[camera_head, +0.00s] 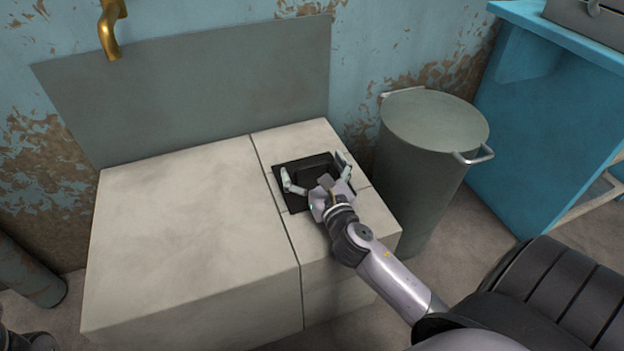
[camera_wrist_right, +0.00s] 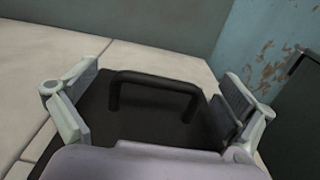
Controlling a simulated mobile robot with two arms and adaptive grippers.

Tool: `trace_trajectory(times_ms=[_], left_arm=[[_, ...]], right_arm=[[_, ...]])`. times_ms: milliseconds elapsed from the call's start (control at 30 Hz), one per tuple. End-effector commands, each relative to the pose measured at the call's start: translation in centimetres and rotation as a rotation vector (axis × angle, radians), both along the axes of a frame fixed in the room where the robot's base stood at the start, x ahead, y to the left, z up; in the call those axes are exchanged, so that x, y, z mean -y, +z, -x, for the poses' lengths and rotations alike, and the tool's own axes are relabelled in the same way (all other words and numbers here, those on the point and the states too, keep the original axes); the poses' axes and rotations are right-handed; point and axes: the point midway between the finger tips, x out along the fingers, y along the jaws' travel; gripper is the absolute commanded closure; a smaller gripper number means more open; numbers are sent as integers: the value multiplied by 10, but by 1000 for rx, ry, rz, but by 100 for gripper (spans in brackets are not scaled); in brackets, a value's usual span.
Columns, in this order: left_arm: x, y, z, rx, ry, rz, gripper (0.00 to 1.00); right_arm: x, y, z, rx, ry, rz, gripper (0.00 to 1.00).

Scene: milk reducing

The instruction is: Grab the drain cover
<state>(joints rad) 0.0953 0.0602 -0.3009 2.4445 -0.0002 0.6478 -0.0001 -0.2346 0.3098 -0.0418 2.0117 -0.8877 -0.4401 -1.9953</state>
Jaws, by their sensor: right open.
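The drain cover (camera_head: 292,201) is a dark square plate lying on the right part of the pale stone block. In the right wrist view the drain cover (camera_wrist_right: 100,115) shows a raised black bar handle (camera_wrist_right: 155,82). My right gripper (camera_head: 315,172) is open over the plate, with one finger to each side of the handle. In the right wrist view its fingers (camera_wrist_right: 160,108) stand wide apart and the handle lies between and beyond them, not gripped. The near part of the plate is hidden by my gripper. My left gripper is not clearly in view.
The pale stone block (camera_head: 185,240) has a wide bare top left of the cover. A grey lidded bin (camera_head: 425,150) stands close on the right, beside a blue bench (camera_head: 530,130). A wall with a grey panel (camera_head: 220,90) and brass tap (camera_head: 108,30) rises behind.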

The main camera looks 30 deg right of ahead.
Motion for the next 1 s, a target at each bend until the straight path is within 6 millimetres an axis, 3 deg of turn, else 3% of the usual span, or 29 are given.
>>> trace_trajectory(times_ms=[100,1000], left_arm=[[-1,1,0,2,0,5,60],[1,-4,-3,-14,1,-5,60]], right_arm=[[0,0,0,0,0,0,1],[0,0,1,0,0,-1,61]])
